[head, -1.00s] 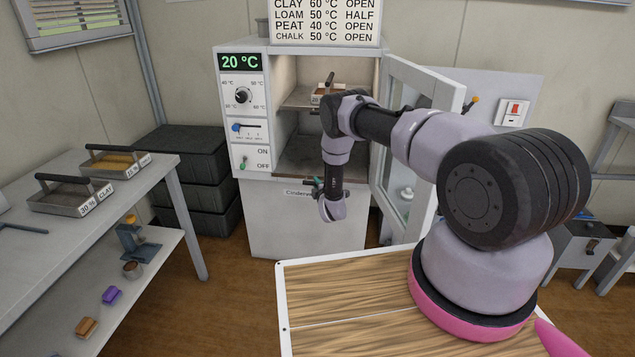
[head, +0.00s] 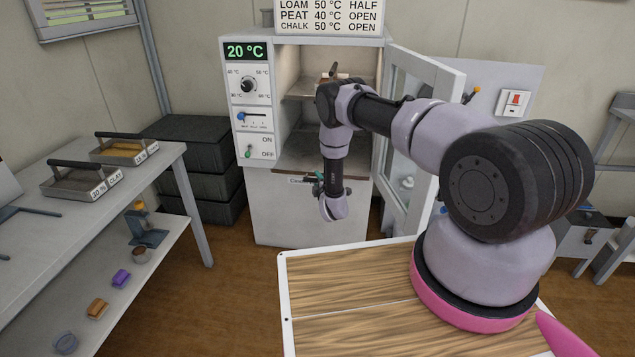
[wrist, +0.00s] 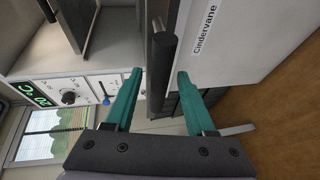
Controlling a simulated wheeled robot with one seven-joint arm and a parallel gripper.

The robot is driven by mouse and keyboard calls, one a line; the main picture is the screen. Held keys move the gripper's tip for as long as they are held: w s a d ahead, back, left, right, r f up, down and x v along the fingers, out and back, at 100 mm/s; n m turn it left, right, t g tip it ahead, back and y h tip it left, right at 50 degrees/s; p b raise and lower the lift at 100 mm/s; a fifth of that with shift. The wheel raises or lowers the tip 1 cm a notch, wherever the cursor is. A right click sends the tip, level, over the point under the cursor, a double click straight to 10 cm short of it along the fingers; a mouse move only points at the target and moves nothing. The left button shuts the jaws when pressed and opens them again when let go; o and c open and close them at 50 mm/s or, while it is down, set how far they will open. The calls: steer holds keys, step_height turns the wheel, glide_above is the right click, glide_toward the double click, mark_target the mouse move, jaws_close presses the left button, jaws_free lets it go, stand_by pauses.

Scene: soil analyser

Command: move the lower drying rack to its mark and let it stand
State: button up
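The oven (head: 229,110) stands open in the head view, its display at 20 °C. The lower rack (head: 304,151) is a brown-grey plate low in the chamber, partly hidden by my arm. My gripper (wrist: 158,76) is open in front of the oven, with teal fingers either side of a dark cylindrical bar (wrist: 163,62). I cannot make out the rack's mark.
The oven door (head: 405,165) stands open to the right, close beside my arm. The left bench (head: 120,205) carries two handled trays. Dark crates (head: 195,145) stand left of the oven. A wood-topped board (head: 345,290) lies in front.

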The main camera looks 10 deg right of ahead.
steer(key=s+r, duration=0.2)
steer(key=s, duration=0.8)
steer(key=shift+s+d, duration=0.3)
steer(key=shift+d, duration=0.15)
